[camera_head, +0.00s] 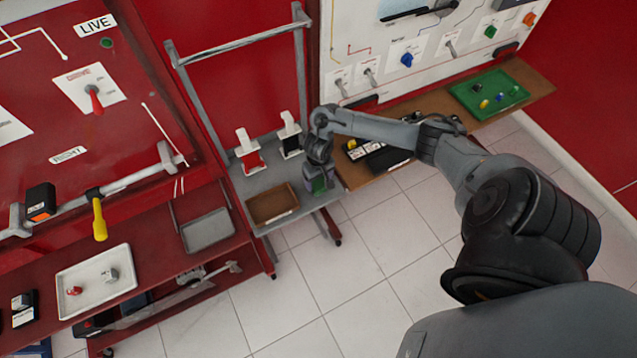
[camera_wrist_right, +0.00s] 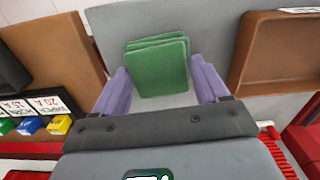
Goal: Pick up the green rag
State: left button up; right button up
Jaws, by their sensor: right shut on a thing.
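The green rag (camera_wrist_right: 158,66) is a folded stack of cloth over the grey cart top (camera_wrist_right: 110,25). My right gripper (camera_wrist_right: 163,82) has its two purple-grey fingers on either side of the rag and is shut on it. In the head view a small part of the green rag (camera_head: 319,185) shows under my right gripper (camera_head: 317,172), at the right end of the grey cart. I cannot tell whether the rag still touches the cart top. My left gripper is not in view.
A brown tray (camera_head: 255,212) sits on the cart left of the gripper. Red and black spray bottles (camera_head: 249,157) stand behind. A brown bench (camera_head: 352,174) with boxes is close on the right, with a green tray (camera_head: 510,84) farther along. Tiled floor in front is clear.

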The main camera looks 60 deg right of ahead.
aim_at(320, 181)
jog(key=shift+r, duration=0.2)
jog(key=shift+r+p, duration=0.35)
jog(key=shift+r, duration=0.2)
jog(key=r, duration=0.1)
jog(key=r+p, duration=0.1)
jog(key=r, duration=0.1)
jog(key=shift+s+d+r, duration=0.1)
jog(key=shift+s+d, duration=0.05)
jog(key=shift+s, duration=0.15)
jog(key=s+d+r+p, duration=0.2)
jog(key=s+r, duration=0.4)
jog(key=s, duration=0.4)
jog(key=shift+s+d+r+p, duration=0.15)
jog(key=shift+s+d+p, duration=0.2)
jog(key=shift+p, duration=0.45)
jog(key=o, duration=0.3)
jog(key=shift+c, duration=1)
